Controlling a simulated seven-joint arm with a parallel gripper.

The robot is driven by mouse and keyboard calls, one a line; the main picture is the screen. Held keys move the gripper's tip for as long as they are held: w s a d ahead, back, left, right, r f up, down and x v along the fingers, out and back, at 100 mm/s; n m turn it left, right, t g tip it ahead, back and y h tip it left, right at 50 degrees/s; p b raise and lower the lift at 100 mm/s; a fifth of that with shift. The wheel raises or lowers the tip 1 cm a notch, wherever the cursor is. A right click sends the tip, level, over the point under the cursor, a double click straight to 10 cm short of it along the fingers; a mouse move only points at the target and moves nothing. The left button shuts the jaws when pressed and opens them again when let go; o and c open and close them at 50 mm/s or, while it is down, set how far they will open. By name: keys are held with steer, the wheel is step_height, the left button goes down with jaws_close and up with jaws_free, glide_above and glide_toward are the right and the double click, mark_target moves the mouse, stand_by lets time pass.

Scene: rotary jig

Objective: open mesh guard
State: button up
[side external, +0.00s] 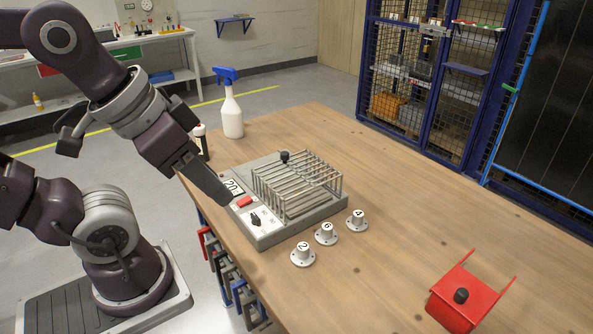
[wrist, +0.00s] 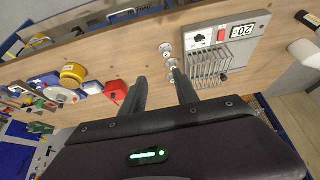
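The mesh guard (side external: 297,186) is a cage of pale metal bars. It sits down over the top of a grey jig base (side external: 275,236). A black knob (side external: 285,157) shows at its far side. The base's near-left end carries a display reading 20, a red button (side external: 244,201) and a black switch (side external: 255,219). In the wrist view the guard (wrist: 208,68) is beyond the fingers, up and to the right. My gripper (wrist: 160,84) is open and empty, its two fingers apart. In the side view its tip is by the display end, apart from the guard.
Several white numbered knobs (side external: 326,234) stand in front of the jig. A red bracket (side external: 470,293) with a black knob lies at the front right. A spray bottle (side external: 232,112) and a small dark bottle (side external: 202,143) stand behind. The table's right side is mostly clear.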

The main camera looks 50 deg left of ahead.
steer(key=shift+o, duration=0.6)
steer(key=shift+w+r, duration=0.1)
steer(key=shift+w, duration=0.05)
steer(key=n+g, duration=0.6)
steer(key=n, duration=0.7)
glide_above(284, 152)
step_height(284, 152, down, 7)
steer(key=shift+d, duration=0.15)
steer(key=shift+n, duration=0.3)
steer(key=f, duration=0.6)
steer(key=shift+w+a+f, duration=0.1)
steer(key=shift+a+f, duration=0.1)
steer(key=shift+f, duration=0.55)
steer(key=shift+c, duration=0.2)
